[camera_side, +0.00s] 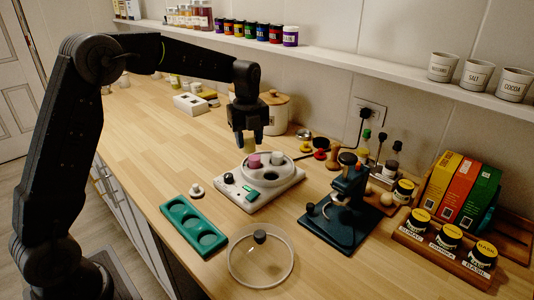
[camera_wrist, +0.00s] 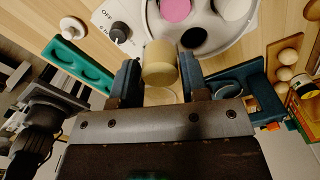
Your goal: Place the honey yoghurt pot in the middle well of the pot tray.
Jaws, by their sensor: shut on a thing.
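My gripper (camera_side: 250,140) is shut on the honey yoghurt pot (camera_side: 250,147), a pale yellow cylinder. The wrist view shows the pot (camera_wrist: 160,62) between my two fingers. It is held above the white yoghurt maker (camera_side: 262,195), in the air near the round bowl. The pot tray (camera_side: 184,234) is a green tray with three round wells in a row, lying to the left of and nearer than the maker. Its wells look empty in the side view. It also shows at upper left in the wrist view (camera_wrist: 62,62).
A pink pot (camera_side: 254,161) and a white pot (camera_side: 277,158) sit in the maker's bowl, beside a dark empty hole (camera_side: 270,175). A clear lid (camera_side: 260,262) lies in front. A small white knobbed piece (camera_side: 196,190) stands behind the tray. A dark blue stand (camera_side: 343,215) is at right.

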